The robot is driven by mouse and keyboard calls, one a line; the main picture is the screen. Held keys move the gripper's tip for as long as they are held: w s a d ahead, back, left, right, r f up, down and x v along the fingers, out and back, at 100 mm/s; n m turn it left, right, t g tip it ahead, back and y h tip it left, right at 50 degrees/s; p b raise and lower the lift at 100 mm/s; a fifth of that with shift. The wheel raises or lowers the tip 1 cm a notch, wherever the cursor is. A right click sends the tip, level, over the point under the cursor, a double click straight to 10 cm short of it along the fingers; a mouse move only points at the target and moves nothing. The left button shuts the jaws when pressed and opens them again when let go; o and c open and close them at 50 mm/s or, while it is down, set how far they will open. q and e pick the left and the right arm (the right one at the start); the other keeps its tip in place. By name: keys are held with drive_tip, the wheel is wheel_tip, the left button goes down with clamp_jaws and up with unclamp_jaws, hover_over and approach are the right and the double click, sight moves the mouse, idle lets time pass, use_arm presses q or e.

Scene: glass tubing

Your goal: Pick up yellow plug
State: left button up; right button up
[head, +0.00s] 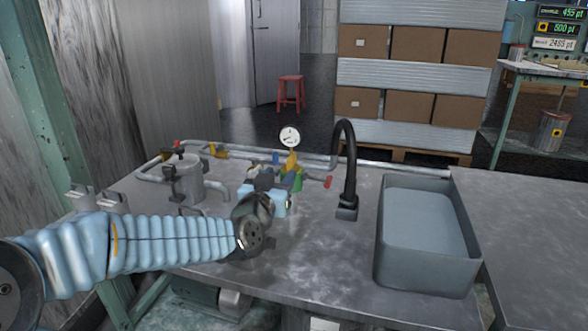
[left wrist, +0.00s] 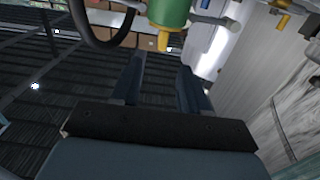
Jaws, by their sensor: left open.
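A yellow plug (head: 291,161) stands above a green fitting (head: 296,177) on the pipework, just below the gauge. In the left wrist view a yellow plug (left wrist: 163,39) sticks out of a green cylinder (left wrist: 168,12) at the top, appearing beyond the fingertips. My left gripper (head: 273,181) is in front of the green fitting and partly hides it. In the left wrist view its two fingers (left wrist: 159,70) are apart with nothing between them. My right gripper is in neither view.
Pipes with another yellow part (head: 219,151) and a metal canister (head: 187,178) stand at the left. A black curved faucet (head: 348,165) rises to the right of my left gripper. A grey basin (head: 427,270) sits further right. The table front (head: 310,265) is clear.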

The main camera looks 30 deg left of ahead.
sight(289, 164)
use_arm(q)
drive_tip(key=x, duration=0.5)
drive_tip(key=shift+w+f, duration=0.1)
drive_tip(key=shift+w, duration=0.3)
drive_tip(key=x, duration=0.5)
drive_tip(key=shift+w+a+f+p, duration=0.1)
drive_tip(key=shift+a+f+p, duration=0.1)
drive_tip(key=shift+f+p, duration=0.1)
drive_tip(key=shift+c, duration=0.2)
clamp_jaws()
